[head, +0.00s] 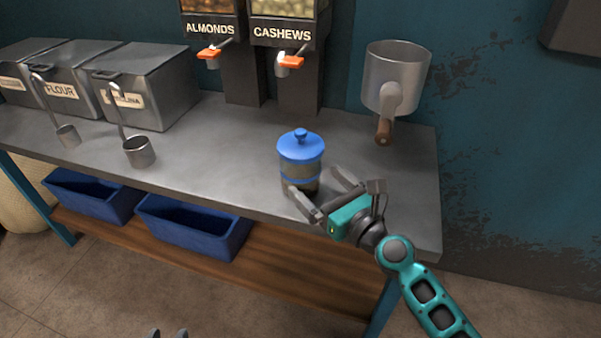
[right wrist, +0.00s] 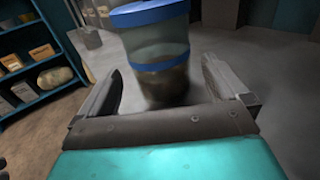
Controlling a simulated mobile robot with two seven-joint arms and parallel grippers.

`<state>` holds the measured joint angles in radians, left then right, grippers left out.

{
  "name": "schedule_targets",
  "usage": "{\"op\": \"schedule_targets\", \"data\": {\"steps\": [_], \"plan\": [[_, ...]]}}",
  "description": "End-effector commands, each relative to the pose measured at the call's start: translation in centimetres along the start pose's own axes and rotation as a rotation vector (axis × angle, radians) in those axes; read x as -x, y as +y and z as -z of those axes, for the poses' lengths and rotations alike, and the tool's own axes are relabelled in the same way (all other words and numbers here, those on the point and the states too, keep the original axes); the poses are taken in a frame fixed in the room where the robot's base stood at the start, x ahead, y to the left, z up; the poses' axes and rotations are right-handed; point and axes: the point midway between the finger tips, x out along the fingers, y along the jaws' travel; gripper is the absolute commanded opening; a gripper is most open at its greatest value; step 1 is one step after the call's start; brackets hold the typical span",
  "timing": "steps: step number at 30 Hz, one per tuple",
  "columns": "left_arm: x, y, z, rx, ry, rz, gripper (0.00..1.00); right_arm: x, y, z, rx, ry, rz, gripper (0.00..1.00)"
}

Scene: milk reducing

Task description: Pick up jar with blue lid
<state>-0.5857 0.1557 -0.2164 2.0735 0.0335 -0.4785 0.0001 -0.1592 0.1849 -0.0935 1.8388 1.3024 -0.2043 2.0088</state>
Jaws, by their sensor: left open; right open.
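The jar with the blue lid (head: 301,160) stands upright on the grey counter near its front edge. It has a round knob on the lid and a blue band around its body. My right gripper (head: 318,190) is open at the jar's lower right, with its fingers reaching toward the lower body. In the right wrist view the jar (right wrist: 160,60) stands ahead, between and beyond the open fingers; I cannot tell whether they touch it. My left gripper (head: 167,333) shows only its fingertips at the bottom edge, open and empty, far from the jar.
The grey counter (head: 215,155) is clear around the jar. Metal bins (head: 150,90) and two scoops (head: 139,151) stand at the left. Almond and cashew dispensers (head: 283,65) are behind the jar. Blue tubs (head: 195,226) sit on the lower shelf.

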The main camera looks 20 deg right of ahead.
Motion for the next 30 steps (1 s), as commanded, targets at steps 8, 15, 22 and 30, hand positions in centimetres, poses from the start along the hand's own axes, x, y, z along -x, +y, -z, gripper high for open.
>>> {"op": "schedule_targets", "data": {"steps": [8,15,22,30], "plan": [[0.0,0.0,-0.5,0.002,-0.008,0.0,0.43,-2.4,0.0,0.1,0.002,0.0,0.0,1.0],[-0.4,0.1,-1.3,0.008,-0.011,0.001,0.43,-5.6,0.1,0.7,0.002,-0.002,0.0,1.0],[-0.5,0.2,-1.4,0.013,-0.011,0.001,0.43,-7.3,0.1,0.6,0.002,0.0,-0.001,1.0],[-0.5,0.2,-1.3,0.013,-0.011,0.001,0.43,-7.3,0.1,0.6,0.003,0.001,-0.001,0.93]]}}
